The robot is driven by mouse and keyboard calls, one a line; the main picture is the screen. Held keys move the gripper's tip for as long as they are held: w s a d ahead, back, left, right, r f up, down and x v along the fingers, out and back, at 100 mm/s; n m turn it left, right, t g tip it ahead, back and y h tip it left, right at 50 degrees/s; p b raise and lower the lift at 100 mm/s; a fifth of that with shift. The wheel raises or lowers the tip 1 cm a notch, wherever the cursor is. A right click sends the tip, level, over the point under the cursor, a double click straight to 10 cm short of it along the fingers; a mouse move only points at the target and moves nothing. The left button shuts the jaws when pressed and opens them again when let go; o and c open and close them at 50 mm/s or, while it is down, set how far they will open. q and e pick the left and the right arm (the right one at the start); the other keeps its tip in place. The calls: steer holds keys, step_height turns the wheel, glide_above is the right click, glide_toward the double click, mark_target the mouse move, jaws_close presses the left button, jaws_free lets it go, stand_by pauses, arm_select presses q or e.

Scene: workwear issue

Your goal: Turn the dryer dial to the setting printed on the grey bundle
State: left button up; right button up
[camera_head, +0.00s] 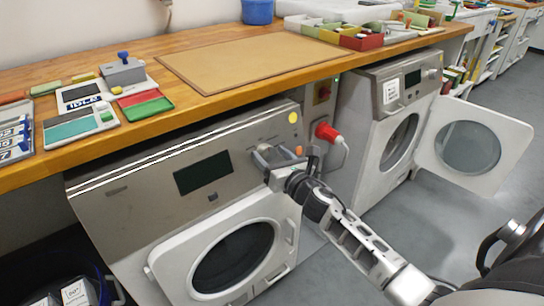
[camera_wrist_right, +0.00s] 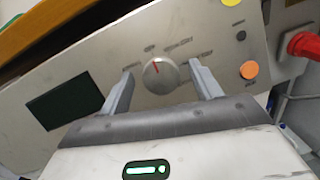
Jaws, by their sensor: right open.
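The near machine (camera_head: 135,215) under the wooden counter has a dark display and a shut round door. Its round silver dial (camera_wrist_right: 161,75) shows in the right wrist view, with a red mark pointing up, slightly left. Small labels ring the dial, too blurred to read. My right gripper (camera_head: 272,157) is at the panel, open, with one finger on each side of the dial and gaps between. In the head view the gripper hides most of the dial. A grey bundle (camera_head: 78,292) with a white printed label sits at the lower left; the print is too small to read surely. My left gripper is not in view.
An orange button (camera_wrist_right: 249,70) and a red plug (camera_head: 326,132) are right of the dial. A second machine (camera_head: 388,100) stands farther right with its door (camera_head: 470,148) open. The counter (camera_head: 150,125) overhangs the near panel. The floor at right is partly clear.

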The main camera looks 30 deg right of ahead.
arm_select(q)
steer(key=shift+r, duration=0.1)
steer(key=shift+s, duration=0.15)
arm_select(e)
steer(key=c, duration=1)
